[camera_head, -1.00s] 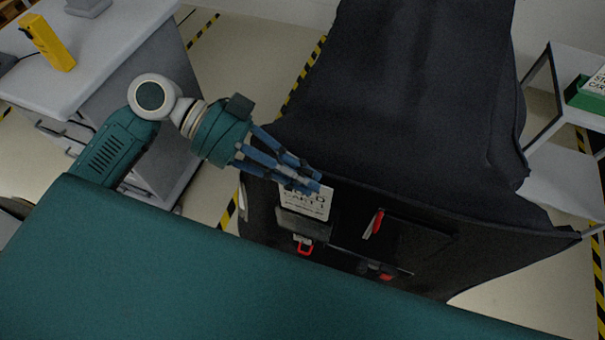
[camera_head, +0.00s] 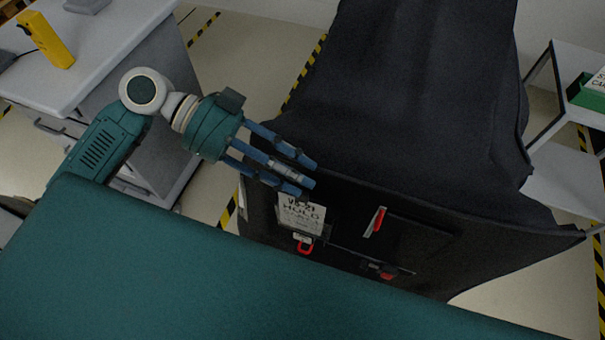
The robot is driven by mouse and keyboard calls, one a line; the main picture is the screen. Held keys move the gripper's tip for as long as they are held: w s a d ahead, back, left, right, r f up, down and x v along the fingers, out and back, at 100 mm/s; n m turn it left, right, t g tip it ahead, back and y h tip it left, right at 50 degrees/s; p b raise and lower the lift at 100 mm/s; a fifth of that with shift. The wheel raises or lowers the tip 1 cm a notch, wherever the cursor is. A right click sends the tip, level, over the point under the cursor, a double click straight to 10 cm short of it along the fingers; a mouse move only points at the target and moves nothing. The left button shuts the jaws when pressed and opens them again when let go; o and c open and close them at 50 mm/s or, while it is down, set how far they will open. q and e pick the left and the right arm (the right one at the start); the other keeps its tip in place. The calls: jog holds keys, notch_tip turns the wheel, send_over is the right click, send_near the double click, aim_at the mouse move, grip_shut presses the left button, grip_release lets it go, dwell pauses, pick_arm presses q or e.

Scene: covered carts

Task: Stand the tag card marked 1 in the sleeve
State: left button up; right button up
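A white tag card (camera_head: 301,212) with black lettering stands at the front of the black covered cart (camera_head: 400,130). Its top lines show clearly. Its lower part looks dimmer, behind the front of the sleeve (camera_head: 298,230), so it appears to sit inside. The number on it is too blurred to read now. My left gripper (camera_head: 306,174) is just above the card, with its blue fingers spread apart and nothing between them. The lowest fingertip is close to the card's top edge; I cannot tell if it touches. My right gripper is out of view.
A red clip (camera_head: 304,246) hangs below the sleeve. A red-edged piece (camera_head: 377,220) sits in the dark pocket beside it. A green tray (camera_head: 588,94) with another card (camera_head: 599,80) is on the right shelf. A yellow device (camera_head: 46,40) stands on the left desk.

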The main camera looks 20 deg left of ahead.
pick_arm(q)
jog(key=v, duration=1)
jog(key=shift+a, duration=0.15)
